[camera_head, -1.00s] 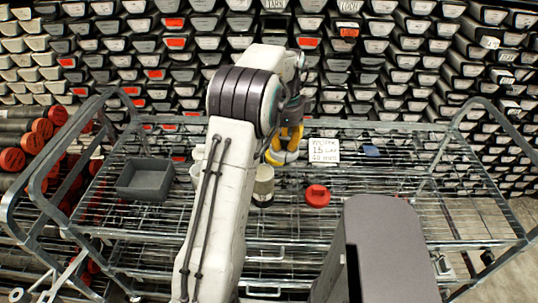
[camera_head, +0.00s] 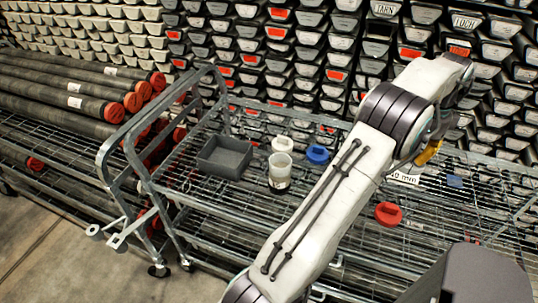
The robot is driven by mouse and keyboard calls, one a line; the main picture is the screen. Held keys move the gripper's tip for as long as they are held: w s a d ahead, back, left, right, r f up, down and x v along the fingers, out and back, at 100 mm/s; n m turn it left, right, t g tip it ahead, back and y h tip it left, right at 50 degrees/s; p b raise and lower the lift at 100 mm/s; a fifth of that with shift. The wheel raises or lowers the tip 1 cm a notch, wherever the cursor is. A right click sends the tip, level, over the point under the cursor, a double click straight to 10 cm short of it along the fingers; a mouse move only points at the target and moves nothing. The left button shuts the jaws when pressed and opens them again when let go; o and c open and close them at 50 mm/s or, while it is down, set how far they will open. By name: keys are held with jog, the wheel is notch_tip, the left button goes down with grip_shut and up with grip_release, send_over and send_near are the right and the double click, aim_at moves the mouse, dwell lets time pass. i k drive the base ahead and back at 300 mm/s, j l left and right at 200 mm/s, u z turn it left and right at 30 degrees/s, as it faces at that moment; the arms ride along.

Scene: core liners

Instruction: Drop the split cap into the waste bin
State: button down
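A grey open box (camera_head: 225,157), which looks like the waste bin, stands on the cart's left part. A cream cap (camera_head: 284,144) and a blue cap (camera_head: 318,154) lie to its right, and a red cap (camera_head: 388,213) lies right of my arm. I cannot tell which cap is split. My gripper (camera_head: 428,153) shows only as a yellow piece beyond my arm, above the cart near a white card. Its fingertips are hidden, so neither its opening nor anything held shows.
A translucent cup (camera_head: 280,172) with a dark base stands between the grey box and my arm. The white card (camera_head: 405,178) and a small blue piece (camera_head: 455,181) lie at the right. Pipes (camera_head: 60,95) with orange and red ends lie left of the wire cart. Core trays fill the back.

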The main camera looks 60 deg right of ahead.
aim_at(230, 159)
jog(key=z, duration=1.35)
jog(key=k, duration=0.5)
